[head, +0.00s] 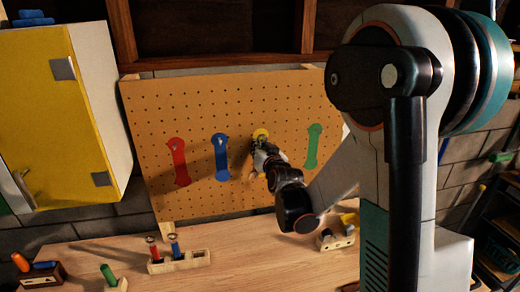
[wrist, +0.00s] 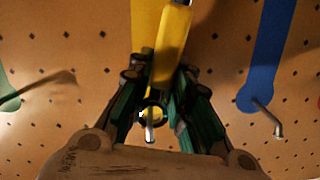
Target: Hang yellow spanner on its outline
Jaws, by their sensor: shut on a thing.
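My gripper (head: 262,153) is up against the pegboard (head: 200,108), at the yellow outline (head: 260,133). In the wrist view, my gripper (wrist: 158,88) is shut on the yellow spanner (wrist: 172,48). The spanner lies in front of the yellow outline (wrist: 142,14), slightly tilted against it. A dark ring end shows between the fingers, with a pale metal peg (wrist: 150,132) in line with its hole. I cannot tell whether the spanner rests on the peg. In the head view, my gripper hides most of the spanner and the outline's lower part.
Red (head: 179,162), blue (head: 221,157) and green (head: 313,147) outlines flank the spot. Pegs stick out at the blue (wrist: 268,118) and green ones. Below, the wooden bench (head: 230,260) holds a block with screwdrivers (head: 180,261). A yellow cabinet (head: 40,110) hangs at left.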

